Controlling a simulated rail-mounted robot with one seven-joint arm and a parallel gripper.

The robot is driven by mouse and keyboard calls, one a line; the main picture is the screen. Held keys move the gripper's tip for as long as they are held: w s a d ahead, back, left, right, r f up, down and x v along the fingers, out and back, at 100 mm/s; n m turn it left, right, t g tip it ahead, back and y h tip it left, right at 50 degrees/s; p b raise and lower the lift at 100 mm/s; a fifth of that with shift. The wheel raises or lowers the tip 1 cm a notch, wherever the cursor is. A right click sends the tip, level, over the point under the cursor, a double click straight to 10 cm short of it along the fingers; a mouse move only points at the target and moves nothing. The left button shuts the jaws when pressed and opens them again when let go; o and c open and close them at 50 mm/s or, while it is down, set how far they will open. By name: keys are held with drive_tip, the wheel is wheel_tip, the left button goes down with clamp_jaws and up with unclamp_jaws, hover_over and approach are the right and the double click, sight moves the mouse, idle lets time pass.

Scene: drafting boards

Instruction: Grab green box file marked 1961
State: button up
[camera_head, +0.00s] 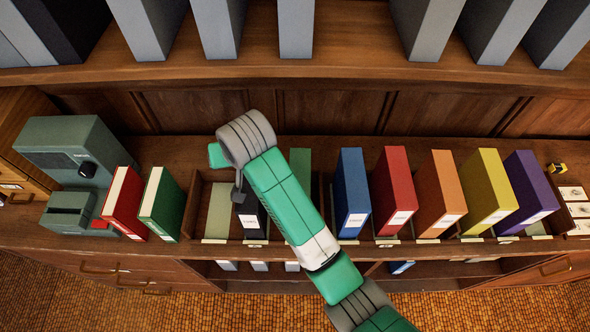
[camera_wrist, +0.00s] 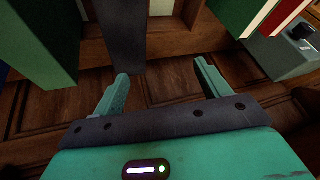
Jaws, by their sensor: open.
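A green box file (camera_head: 300,162) stands upright in the shelf row, mostly hidden behind my arm in the head view. A green file at the left of the wrist view (camera_wrist: 45,40) appears to be the same one. I cannot read a 1961 label on it. A slimmer dark green volume (camera_head: 162,205) stands farther left, beside a red one. My gripper (camera_wrist: 162,75) is open and empty, its two teal fingers apart. A black file (camera_wrist: 122,35) stands in front of it, with the green file to one side. My arm hides much of the gripper in the head view.
Blue (camera_head: 351,190), red (camera_head: 394,190), orange (camera_head: 438,190), yellow (camera_head: 485,190) and purple (camera_head: 528,190) files stand to the right. A grey-green device (camera_head: 75,150) sits at the left. Grey files (camera_head: 295,28) line the upper shelf, which overhangs.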

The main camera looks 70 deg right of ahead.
drive_tip(key=s+d+m+g+y+p, duration=0.1)
drive_tip(key=s, duration=0.3)
drive_tip(key=s+d+f+m+g+y+p, duration=0.1)
drive_tip(key=s+d+g+p, duration=0.1)
drive_tip(key=s, duration=0.3)
drive_tip(key=s+d+f+m+g+y+p, duration=0.1)
drive_tip(key=s+d+g, duration=0.1)
drive_tip(key=s, duration=0.2)
drive_tip(key=shift+s+f+m+p, duration=0.2)
drive_tip(key=shift+s+m+p, duration=0.1)
drive_tip(key=shift+p, duration=0.1)
wheel_tip(320, 180, down, 8)
drive_tip(key=shift+s+p, duration=0.2)
drive_tip(key=shift+p, duration=0.15)
drive_tip(key=shift+a, duration=0.1)
clamp_jaws()
